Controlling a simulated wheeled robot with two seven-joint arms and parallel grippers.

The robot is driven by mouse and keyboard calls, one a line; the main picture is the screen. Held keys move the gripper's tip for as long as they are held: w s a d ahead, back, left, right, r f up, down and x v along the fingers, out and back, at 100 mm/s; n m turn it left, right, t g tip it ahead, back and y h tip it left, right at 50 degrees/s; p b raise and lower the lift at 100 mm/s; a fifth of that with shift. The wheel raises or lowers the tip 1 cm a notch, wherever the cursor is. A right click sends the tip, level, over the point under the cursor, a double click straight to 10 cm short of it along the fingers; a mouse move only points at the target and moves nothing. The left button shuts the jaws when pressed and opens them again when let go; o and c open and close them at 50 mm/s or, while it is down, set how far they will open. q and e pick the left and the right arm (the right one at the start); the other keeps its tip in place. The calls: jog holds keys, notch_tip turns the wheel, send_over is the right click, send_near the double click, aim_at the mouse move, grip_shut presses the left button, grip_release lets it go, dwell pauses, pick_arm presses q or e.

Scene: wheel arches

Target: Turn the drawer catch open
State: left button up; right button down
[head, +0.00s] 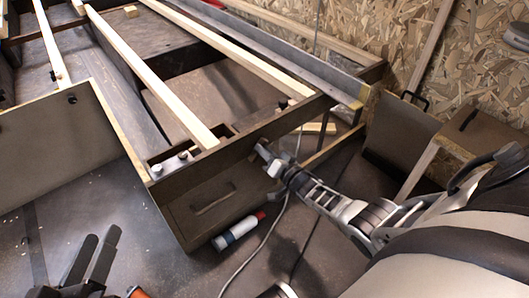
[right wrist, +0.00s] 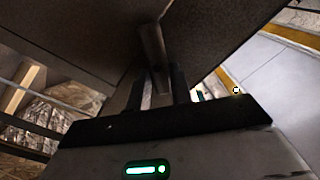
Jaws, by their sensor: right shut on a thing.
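The drawer catch (right wrist: 152,45) shows in the right wrist view as a narrow dark bar against a brown panel. My right gripper (right wrist: 158,82) is shut on it, with one finger on each side. In the head view my right gripper (head: 264,152) reaches from the right to the upper right part of the dark wooden drawer front (head: 175,208). There the catch is mostly hidden by the gripper, and its exact angle is hard to tell. My left gripper (head: 101,238) is at the lower left, open and empty, apart from the drawer.
A slatted bed frame with pale wooden slats (head: 160,85) fills the upper middle. A brown panel (head: 55,145) stands at left. A white cylinder with a red end (head: 238,230) lies on the floor below the drawer. A grey cable (head: 262,242) runs beside it. A chipboard wall (head: 400,45) is behind.

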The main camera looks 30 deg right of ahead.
pick_arm(q)
jog(key=r+m+t, duration=0.1)
jog(key=w+r+m+t+b, duration=0.1)
jog(key=r, duration=0.1)
jog(key=w+a+r+m+t+h+b, duration=0.1)
jog(key=shift+w+r, duration=0.2)
jog(key=shift+r, duration=0.1)
pick_arm(e)
jog(key=m, duration=0.6)
jog(key=f+m, duration=0.1)
jog(key=m, duration=0.3)
jog(key=shift+d+f, duration=0.1)
jog(key=shift+d, duration=0.1)
jog(key=c, duration=1.2)
grip_release()
jog(key=shift+c, duration=0.2)
pick_arm(q)
jog(key=f+g+p, duration=0.1)
jog(key=s+f+n+g+y+p, duration=0.1)
jog(key=f+p, duration=0.1)
jog(key=s+f+n+g+y+p, duration=0.1)
jog(key=f+p, duration=0.1)
jog(key=shift+s+d+f+g, duration=0.15)
jog(key=shift+f+g, duration=0.1)
jog(key=shift+g, duration=0.05)
pick_arm(e)
jog(key=s+d, duration=0.1)
jog(key=s, duration=1.5)
jog(key=shift+d, duration=0.15)
